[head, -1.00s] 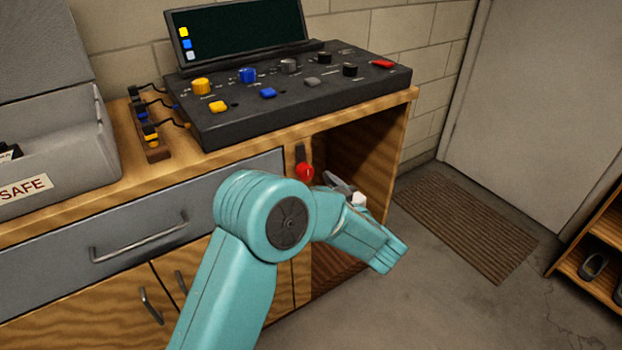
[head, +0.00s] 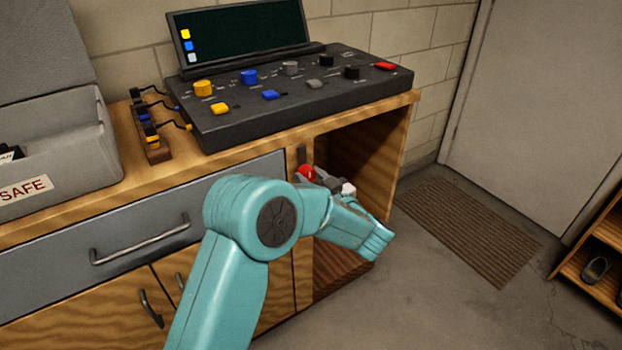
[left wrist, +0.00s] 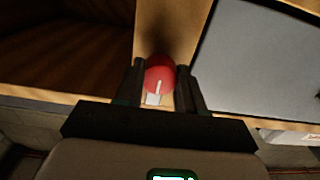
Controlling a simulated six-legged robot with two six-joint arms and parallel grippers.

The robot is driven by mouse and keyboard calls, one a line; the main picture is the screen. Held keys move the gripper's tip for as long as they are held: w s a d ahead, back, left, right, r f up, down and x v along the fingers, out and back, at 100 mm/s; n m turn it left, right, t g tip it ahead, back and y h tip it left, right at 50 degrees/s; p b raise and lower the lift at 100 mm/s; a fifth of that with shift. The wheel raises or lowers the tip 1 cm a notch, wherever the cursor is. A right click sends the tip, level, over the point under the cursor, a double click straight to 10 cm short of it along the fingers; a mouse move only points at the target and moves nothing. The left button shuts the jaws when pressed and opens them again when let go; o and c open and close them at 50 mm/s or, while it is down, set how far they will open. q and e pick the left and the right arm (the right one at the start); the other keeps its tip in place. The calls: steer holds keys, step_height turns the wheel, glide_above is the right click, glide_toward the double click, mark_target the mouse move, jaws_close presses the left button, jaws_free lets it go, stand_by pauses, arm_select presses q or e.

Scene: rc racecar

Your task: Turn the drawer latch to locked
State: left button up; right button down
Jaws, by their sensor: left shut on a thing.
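The drawer latch has a red knob (head: 306,173) on the wooden post beside the grey drawer (head: 60,252). In the left wrist view the red knob (left wrist: 160,78) sits between the two dark fingers, with a white pointer mark on it. My left gripper (left wrist: 161,88) is shut on this knob. In the head view my teal left arm hides part of the gripper and the post below the latch. The drawer front lies flush with the cabinet, its metal handle (head: 140,243) in view. My right gripper is not in view.
A black control console (head: 300,90) with coloured knobs and a screen (head: 240,38) stands on the cabinet top. A grey box marked SAFE (head: 60,160) is at the left. An open cabinet bay (head: 365,160) is right of the latch. A brown mat (head: 465,230) lies on the floor.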

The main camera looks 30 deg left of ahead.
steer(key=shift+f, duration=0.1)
arm_select(q)
steer(key=n+b, duration=0.3)
steer(key=n, duration=0.1)
steer(key=shift+f+b, duration=0.25)
steer(key=shift+b, duration=0.05)
steer(key=n+b, duration=0.3)
steer(key=shift+n, duration=0.4)
steer(key=n+b, duration=0.7)
steer(key=shift+w+n+b, duration=0.1)
steer(key=shift+n+b, duration=0.3)
steer(key=shift+r+n+b, duration=0.25)
steer(key=shift+n+b, duration=0.8)
steer(key=shift+n, duration=0.15)
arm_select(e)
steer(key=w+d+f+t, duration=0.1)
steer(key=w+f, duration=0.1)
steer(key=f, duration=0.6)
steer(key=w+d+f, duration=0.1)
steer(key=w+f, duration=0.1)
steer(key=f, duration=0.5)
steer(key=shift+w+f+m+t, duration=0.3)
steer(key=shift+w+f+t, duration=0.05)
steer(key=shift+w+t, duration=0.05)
arm_select(q)
steer(key=shift+d, duration=0.1)
steer(key=o, duration=1)
steer(key=shift+o, duration=0.2)
steer(key=shift+r, duration=0.1)
